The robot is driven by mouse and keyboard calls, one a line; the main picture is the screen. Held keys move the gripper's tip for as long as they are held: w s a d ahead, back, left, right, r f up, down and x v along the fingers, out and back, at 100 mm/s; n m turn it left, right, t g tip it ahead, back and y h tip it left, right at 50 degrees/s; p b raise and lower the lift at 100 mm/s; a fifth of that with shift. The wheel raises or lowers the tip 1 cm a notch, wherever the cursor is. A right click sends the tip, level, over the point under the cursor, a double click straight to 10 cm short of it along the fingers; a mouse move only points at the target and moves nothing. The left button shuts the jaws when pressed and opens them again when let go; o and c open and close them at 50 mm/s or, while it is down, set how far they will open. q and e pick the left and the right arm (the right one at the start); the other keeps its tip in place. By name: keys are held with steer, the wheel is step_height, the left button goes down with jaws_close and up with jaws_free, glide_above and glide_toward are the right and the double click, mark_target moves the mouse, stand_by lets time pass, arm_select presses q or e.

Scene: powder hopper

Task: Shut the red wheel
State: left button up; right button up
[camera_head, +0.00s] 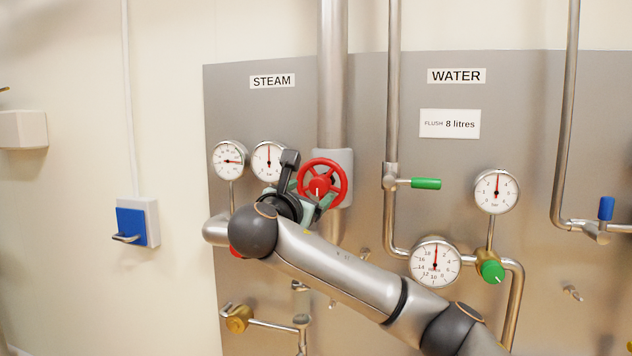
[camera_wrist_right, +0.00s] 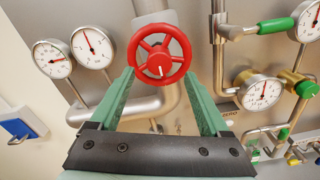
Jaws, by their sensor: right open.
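The red wheel (camera_head: 320,185) is a round spoked handwheel on the thick steam pipe, under the STEAM label. In the right wrist view the red wheel (camera_wrist_right: 159,60) shows its whole rim, with a pale mark on the hub. My right gripper (camera_head: 311,197) is in front of the wheel, just below and left of it in the head view. Its pale green fingers (camera_wrist_right: 158,82) are open, with the wheel framed between and beyond their tips. I cannot tell whether either finger touches the rim. My left gripper is in neither view.
Two steam gauges (camera_head: 268,162) sit left of the wheel. To the right are a green lever (camera_head: 425,183), a large water gauge (camera_head: 435,262), a green knob (camera_head: 491,271) and a blue-handled valve (camera_head: 606,208). A blue switch (camera_head: 131,226) is on the left wall.

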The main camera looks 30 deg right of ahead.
mark_target(318, 187)
steer(key=shift+p+x, duration=0.55)
steer(key=shift+x, duration=2.15)
jaws_close()
